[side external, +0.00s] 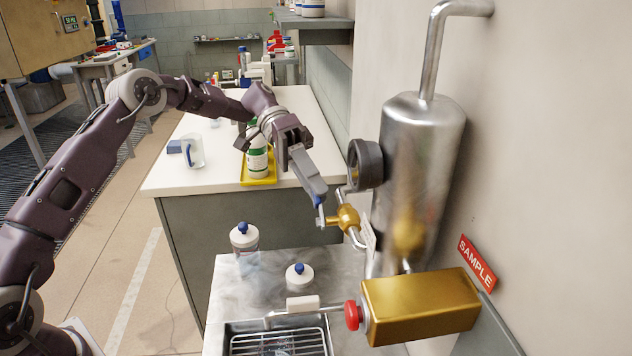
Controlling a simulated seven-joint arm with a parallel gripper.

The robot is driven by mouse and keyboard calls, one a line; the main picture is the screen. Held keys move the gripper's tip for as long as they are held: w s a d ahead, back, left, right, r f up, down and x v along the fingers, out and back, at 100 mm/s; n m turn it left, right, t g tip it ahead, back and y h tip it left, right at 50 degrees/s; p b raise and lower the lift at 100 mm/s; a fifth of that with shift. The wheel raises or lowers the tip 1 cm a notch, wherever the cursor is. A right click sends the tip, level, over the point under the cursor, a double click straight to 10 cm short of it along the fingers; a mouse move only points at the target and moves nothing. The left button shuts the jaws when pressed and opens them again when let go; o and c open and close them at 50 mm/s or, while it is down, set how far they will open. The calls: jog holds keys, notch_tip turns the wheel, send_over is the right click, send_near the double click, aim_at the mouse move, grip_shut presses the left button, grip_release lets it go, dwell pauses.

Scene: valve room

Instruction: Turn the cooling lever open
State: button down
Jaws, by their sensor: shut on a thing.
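The cooling lever (320,214) is a small handle with a blue part, on the left side of a brass valve (347,217). My gripper (318,201) reaches down from the upper left and is shut on the lever. The fingers cover part of the lever, so its exact angle is hard to tell.
A brass box (425,308) with a red knob (352,315) is below, by a red SAMPLE sign (476,262). A yellow tray (262,181) holds a bottle on the white counter.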

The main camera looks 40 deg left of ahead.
jog(key=shift+w+a+f+n+g+h, duration=0.2)
jog(key=shift+f+n+g+h, duration=0.35)
jog(key=shift+f+h, duration=0.5)
jog(key=shift+w+a+f+n+g+h, duration=0.15)
jog(key=shift+f+n+g+h, duration=0.35)
jog(key=shift+h, duration=0.85)
jog(key=shift+f, duration=0.15)
jog(key=c, duration=1.3)
grip_release()
jog(key=shift+o, duration=0.2)
